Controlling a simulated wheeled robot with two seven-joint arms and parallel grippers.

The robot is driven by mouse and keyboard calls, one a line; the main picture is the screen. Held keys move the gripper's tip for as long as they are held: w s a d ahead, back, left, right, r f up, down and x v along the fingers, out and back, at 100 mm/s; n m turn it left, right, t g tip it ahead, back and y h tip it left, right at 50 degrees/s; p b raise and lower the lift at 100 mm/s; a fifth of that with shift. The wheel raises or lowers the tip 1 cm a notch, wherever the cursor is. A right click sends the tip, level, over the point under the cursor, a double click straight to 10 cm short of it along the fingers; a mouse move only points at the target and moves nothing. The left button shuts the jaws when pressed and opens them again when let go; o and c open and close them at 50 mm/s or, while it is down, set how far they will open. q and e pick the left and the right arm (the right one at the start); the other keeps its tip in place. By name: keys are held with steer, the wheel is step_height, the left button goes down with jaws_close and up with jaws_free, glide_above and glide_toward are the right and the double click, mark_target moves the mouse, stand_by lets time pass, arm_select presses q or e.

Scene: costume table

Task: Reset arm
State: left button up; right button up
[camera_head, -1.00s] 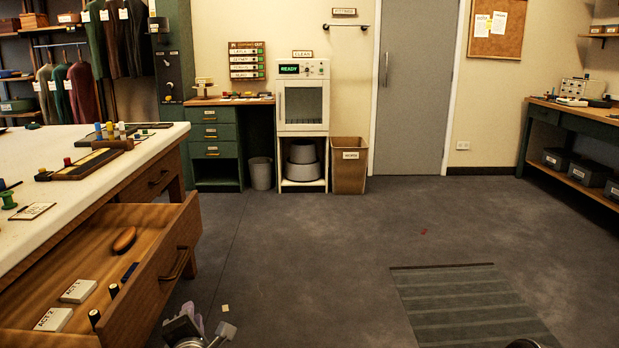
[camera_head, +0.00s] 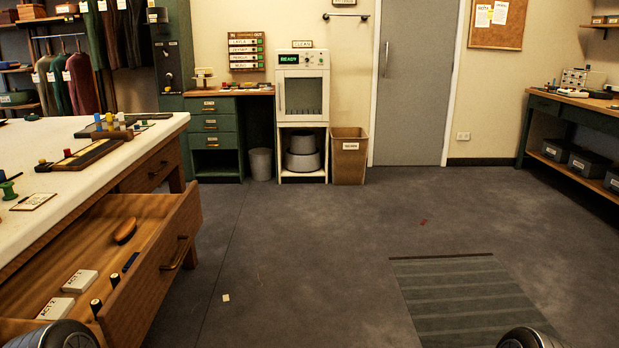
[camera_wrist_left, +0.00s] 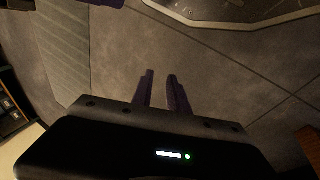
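My left gripper (camera_wrist_left: 160,76) shows in the left wrist view, with two dark fingers standing a little apart. Nothing is between them, and bare floor lies beyond. In the head view only rounded grey parts of my arms show at the lower left and lower right. Neither gripper is visible there, and my right gripper appears in no view.
An open wooden drawer (camera_head: 152,275) juts from the white-topped table (camera_head: 120,160) at the left. It holds white labelled blocks (camera_head: 80,280), dark spools and a brown oval item (camera_head: 125,230). A floor mat (camera_head: 470,295) lies at right.

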arm_select(q)
steer(key=s+f+g, duration=0.2)
steer(key=s+f, duration=0.2)
steer(key=s, duration=0.3)
step_height(320, 180, up, 21)
steer(key=p, duration=2)
steer(key=shift+w+d+p, duration=0.2)
steer(key=shift+d+p, duration=0.15)
steer(key=shift+d, duration=0.1)
steer(key=shift+f, duration=0.1)
